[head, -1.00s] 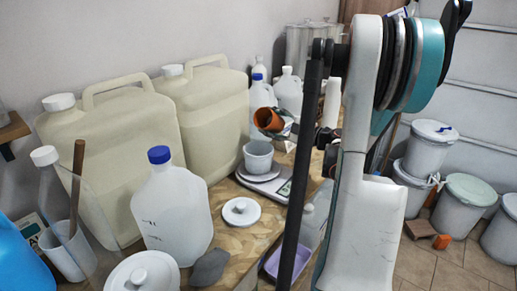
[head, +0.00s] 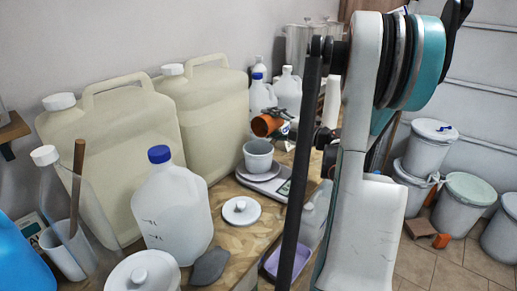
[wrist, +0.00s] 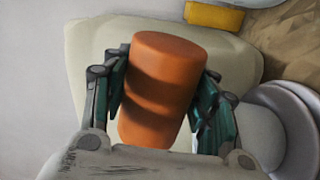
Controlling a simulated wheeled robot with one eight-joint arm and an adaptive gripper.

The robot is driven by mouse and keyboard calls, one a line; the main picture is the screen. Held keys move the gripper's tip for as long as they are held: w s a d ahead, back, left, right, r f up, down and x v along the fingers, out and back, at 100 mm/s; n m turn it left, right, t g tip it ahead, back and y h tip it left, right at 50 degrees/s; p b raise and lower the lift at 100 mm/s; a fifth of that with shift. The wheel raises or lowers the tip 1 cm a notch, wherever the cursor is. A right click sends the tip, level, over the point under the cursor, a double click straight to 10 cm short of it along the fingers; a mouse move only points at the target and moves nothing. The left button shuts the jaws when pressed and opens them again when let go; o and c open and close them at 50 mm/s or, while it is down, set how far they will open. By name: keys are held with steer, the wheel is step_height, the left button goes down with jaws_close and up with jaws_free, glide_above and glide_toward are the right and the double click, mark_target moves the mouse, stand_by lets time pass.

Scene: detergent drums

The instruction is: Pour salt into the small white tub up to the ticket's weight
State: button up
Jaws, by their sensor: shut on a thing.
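My gripper (wrist: 162,76) is shut on an orange cup (wrist: 158,105), one finger on each side of it in the wrist view. In the head view the orange cup (head: 264,125) lies tipped on its side, its mouth to the left, above the small white tub (head: 258,160). The tub stands upright on the pan of the scale (head: 271,187). The scale's display is too small to read. The cup's inside and the tub's contents cannot be made out. No falling salt can be seen. I cannot make out the ticket.
Two big cream canisters (head: 105,150) stand along the wall. A white jug with a blue cap (head: 172,210), a white lid (head: 241,210) and a grey stone-like piece (head: 209,266) are in front. A purple tray (head: 285,258) sits at the right, beside my arm.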

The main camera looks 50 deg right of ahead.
steer(key=shift+a+f+n, duration=0.1)
steer(key=shift+a+n, duration=0.05)
steer(key=shift+n, duration=0.25)
steer(key=shift+s+a+r+n+p, duration=0.1)
steer(key=shift+a+r+n, duration=0.2)
steer(key=shift+n, duration=0.35)
steer(key=shift+w+a+r+n+p, duration=0.1)
steer(key=shift+a+r+n, duration=0.2)
steer(key=shift+n, duration=0.4)
steer(key=shift+s+a+r+n+p, duration=0.15)
steer(key=shift+r+n, duration=0.2)
steer(key=shift+n, duration=0.3)
stand_by(4.1)
steer(key=f+m, duration=0.1)
steer(key=d+f+m+b, duration=0.1)
steer(key=m, duration=0.1)
steer(key=shift+d, duration=0.25)
steer(key=shift+r+m, duration=0.15)
steer(key=shift+m, duration=0.15)
